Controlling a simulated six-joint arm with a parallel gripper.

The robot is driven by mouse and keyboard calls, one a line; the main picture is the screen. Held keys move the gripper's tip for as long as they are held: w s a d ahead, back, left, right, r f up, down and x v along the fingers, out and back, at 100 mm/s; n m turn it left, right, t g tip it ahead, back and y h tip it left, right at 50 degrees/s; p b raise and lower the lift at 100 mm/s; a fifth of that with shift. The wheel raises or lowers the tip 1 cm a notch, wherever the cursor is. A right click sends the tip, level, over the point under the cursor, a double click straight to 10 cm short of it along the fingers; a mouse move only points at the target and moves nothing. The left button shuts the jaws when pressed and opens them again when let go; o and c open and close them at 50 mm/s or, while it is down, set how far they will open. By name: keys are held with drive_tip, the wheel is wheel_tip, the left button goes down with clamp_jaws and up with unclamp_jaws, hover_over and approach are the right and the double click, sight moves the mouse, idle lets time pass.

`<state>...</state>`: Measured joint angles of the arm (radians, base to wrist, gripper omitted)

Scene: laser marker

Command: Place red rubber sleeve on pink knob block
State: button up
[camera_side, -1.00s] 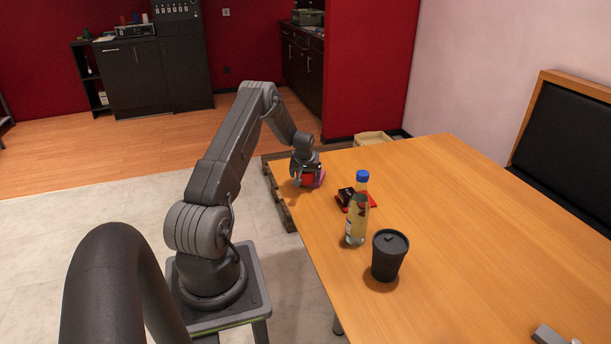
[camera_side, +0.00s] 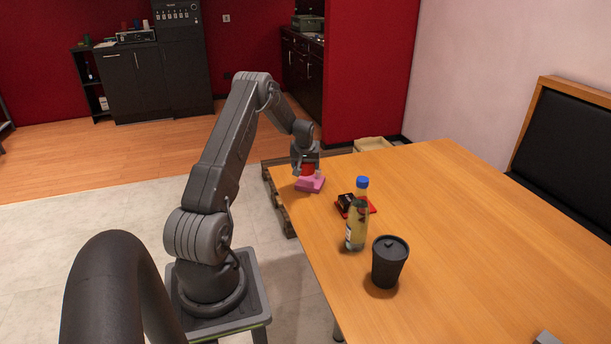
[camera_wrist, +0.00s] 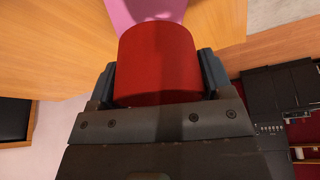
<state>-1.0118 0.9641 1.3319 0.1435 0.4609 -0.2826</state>
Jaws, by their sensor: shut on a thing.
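The red rubber sleeve (camera_side: 308,170) is between the fingers of my gripper (camera_side: 307,172), which is shut on it. In the wrist view the red sleeve (camera_wrist: 158,65) fills the space between the two dark fingers of my gripper (camera_wrist: 158,82). The pink knob block (camera_side: 310,184) lies on the table just below the sleeve in the side view. The pink block also shows beyond the sleeve in the wrist view (camera_wrist: 145,10). Its knob is hidden, and I cannot tell whether sleeve and block touch.
On the wooden table (camera_side: 460,220), a red and black item (camera_side: 347,203) lies right of the block. A bottle with a blue cap (camera_side: 357,220) and a black lidded cup (camera_side: 388,262) stand nearer the camera. The table's right side is mostly clear.

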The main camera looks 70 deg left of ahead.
sight(313, 181)
drive_tip(key=w+r, duration=0.2)
drive_tip(key=w, duration=0.1)
drive_tip(key=shift+f, duration=3.95)
drive_tip(key=shift+f, duration=0.1)
drive_tip(key=o, duration=1)
